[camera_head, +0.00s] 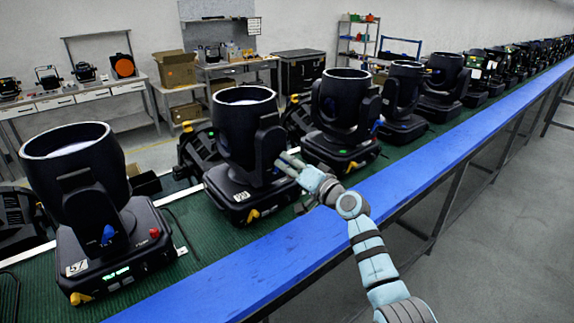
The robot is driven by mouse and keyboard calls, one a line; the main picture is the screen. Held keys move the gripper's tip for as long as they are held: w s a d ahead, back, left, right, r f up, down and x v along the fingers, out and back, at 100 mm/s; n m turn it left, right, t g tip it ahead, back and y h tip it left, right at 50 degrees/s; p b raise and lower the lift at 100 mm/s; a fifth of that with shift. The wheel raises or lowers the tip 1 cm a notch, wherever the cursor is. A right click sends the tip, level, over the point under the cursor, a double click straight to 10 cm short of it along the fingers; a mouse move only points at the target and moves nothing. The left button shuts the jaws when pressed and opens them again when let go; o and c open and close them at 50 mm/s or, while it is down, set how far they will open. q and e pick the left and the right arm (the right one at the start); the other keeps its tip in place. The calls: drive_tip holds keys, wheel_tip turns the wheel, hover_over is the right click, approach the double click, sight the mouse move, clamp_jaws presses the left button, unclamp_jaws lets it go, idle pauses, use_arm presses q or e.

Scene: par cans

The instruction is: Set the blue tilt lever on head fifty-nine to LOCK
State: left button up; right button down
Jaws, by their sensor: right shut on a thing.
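Head fifty-nine (243,125) is the black moving head second from the left on the belt. Its white number label (241,197) is small and hard to read. My right gripper (283,163) reaches in from the lower right, at the lower right side of this head's yoke. It is shut on what appears to be the blue tilt lever. The fingers hide the lever, so I cannot tell its setting. My left gripper is not in view.
The head marked 57 (75,160) stands to the left, with its own blue lever and a lit display. Another head (345,105) stands close on the right, and several more follow. A blue rail (240,280) edges the green belt (150,290). Workbenches stand behind.

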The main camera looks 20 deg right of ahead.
drive_tip(key=shift+f, duration=0.1)
drive_tip(key=c, duration=1.6)
unclamp_jaws()
drive_tip(key=v, duration=1.2)
drive_tip(key=shift+s, duration=0.1)
